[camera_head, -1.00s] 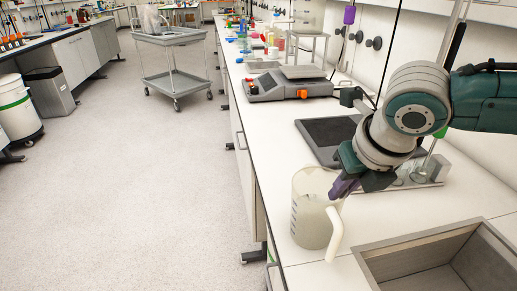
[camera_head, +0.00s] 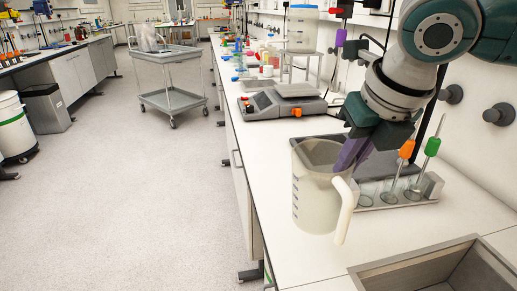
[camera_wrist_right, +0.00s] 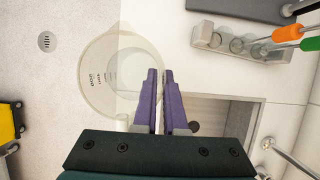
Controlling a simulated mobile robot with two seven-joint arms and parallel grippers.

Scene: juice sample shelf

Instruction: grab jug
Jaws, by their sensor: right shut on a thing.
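The jug (camera_head: 312,200) is a translucent white measuring jug with dark markings and a white handle on its right. It is upright over the front part of the bench and appears raised off it. My right gripper (camera_head: 350,155) comes down from the upper right with its purple fingers at the jug's handle-side rim, shut on the jug. In the right wrist view the jug (camera_wrist_right: 98,85) is seen from above, left of the fingers (camera_wrist_right: 165,75). The exact contact is hidden. My left gripper is not in view.
A sink (camera_head: 425,275) lies in front right of the jug. A rack with glassware (camera_head: 405,195) and orange and green topped tools stands right of it. A grey scale (camera_head: 280,105) sits farther back. The bench's left edge is close; a cart (camera_head: 170,100) stands on the floor.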

